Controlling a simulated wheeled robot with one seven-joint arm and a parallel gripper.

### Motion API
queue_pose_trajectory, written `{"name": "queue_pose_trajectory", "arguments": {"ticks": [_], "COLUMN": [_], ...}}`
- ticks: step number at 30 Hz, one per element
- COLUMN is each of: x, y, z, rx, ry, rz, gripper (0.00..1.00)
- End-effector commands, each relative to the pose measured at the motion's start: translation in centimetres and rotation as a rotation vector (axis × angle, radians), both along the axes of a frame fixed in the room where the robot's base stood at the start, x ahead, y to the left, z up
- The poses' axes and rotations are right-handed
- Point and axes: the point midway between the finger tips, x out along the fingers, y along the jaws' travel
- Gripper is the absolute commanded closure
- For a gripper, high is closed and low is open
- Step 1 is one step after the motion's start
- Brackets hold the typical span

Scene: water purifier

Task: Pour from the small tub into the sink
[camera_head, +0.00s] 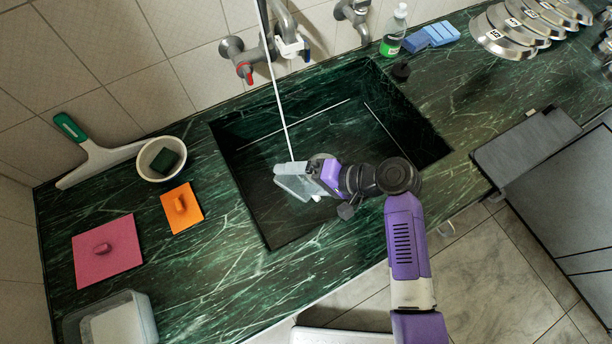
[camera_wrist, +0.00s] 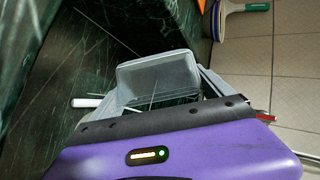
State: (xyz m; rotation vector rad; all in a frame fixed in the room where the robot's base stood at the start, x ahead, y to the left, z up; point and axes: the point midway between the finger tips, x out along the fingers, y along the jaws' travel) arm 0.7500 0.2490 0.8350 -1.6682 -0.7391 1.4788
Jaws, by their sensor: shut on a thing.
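A small grey translucent tub (camera_head: 296,184) is in my gripper (camera_head: 322,172), over the dark green sink (camera_head: 268,215) in the head view. The gripper is shut on the tub from its right side. The tub looks tilted; its contents cannot be made out. In the wrist view the small tub (camera_wrist: 158,76) sits just beyond the gripper (camera_wrist: 165,100), and its hollow inside shows. My wrist hides part of the sink's right half.
A thin white line (camera_head: 278,90) runs from the top edge down to the tub. Wall taps (camera_head: 262,52) are behind the sink. On the left counter are a white bowl (camera_head: 146,165), an orange pad (camera_head: 190,216), a pink pad (camera_head: 107,262) and a larger tub (camera_head: 140,312).

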Motion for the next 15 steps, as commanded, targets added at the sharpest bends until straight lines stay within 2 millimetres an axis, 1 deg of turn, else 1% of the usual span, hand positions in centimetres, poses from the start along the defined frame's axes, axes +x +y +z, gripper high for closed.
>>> {"name": "queue_pose_trajectory", "arguments": {"ticks": [2,5,6,10,12,15], "x": [-0.1,-1.6,-1.9,-2.8,-2.7,-2.5], "y": [0.0,0.8,0.8,1.4,1.4,1.4], "z": [0.0,-0.5,-0.5,-1.7,-0.8,-0.9], "rx": [-0.001,-0.050,-0.084,-0.191,-0.225,-0.228], "ry": [-0.001,-0.087,-0.148,-0.343,-0.407,-0.413], "rz": [0.001,0.008,0.004,0.006,0.003,0.000], "gripper": [0.56,0.56,0.56,0.56,0.56,0.56]}}
